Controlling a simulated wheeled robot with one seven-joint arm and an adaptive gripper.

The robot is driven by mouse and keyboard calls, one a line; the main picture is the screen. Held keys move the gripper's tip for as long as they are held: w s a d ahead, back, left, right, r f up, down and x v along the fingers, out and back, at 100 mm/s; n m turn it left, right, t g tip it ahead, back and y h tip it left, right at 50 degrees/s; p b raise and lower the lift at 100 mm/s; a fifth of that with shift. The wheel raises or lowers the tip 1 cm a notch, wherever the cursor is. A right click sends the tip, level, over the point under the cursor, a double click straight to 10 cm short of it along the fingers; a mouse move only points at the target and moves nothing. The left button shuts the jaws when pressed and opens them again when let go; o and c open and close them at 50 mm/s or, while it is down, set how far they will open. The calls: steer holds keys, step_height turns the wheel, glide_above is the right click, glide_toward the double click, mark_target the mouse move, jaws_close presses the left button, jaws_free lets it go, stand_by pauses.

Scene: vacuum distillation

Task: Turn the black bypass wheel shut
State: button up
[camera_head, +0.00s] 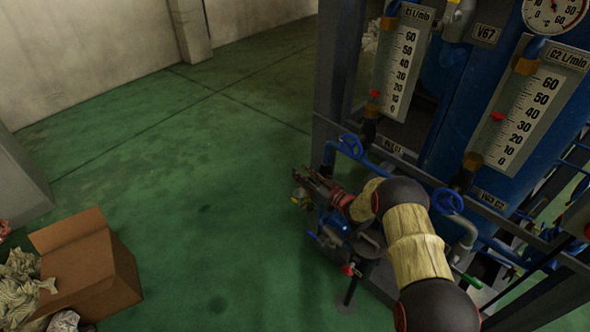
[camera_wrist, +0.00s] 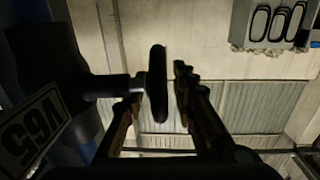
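The black wheel (camera_wrist: 157,83) shows edge-on in the middle of the wrist view, on a short dark stem that comes from the left. My gripper (camera_wrist: 160,95) reaches up from below with one finger on each side of the wheel. A gap shows between the wheel and the right finger. The left finger is dark and overlaps the stem area, so I cannot tell if it touches. In the head view my gripper (camera_head: 313,188) is at the left side of the blue rig, and I cannot make out the black wheel there.
A V65 label (camera_wrist: 38,125) hangs upside down at the left of the wrist view. The blue rig carries flow gauges (camera_head: 402,62) and blue handwheels (camera_head: 447,201) close to my arm. A cardboard box (camera_head: 85,265) stands at lower left. Green floor (camera_head: 200,190) between is clear.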

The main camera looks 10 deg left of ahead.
steer(key=shift+c, duration=1.2)
steer(key=c, duration=0.4)
jaws_close()
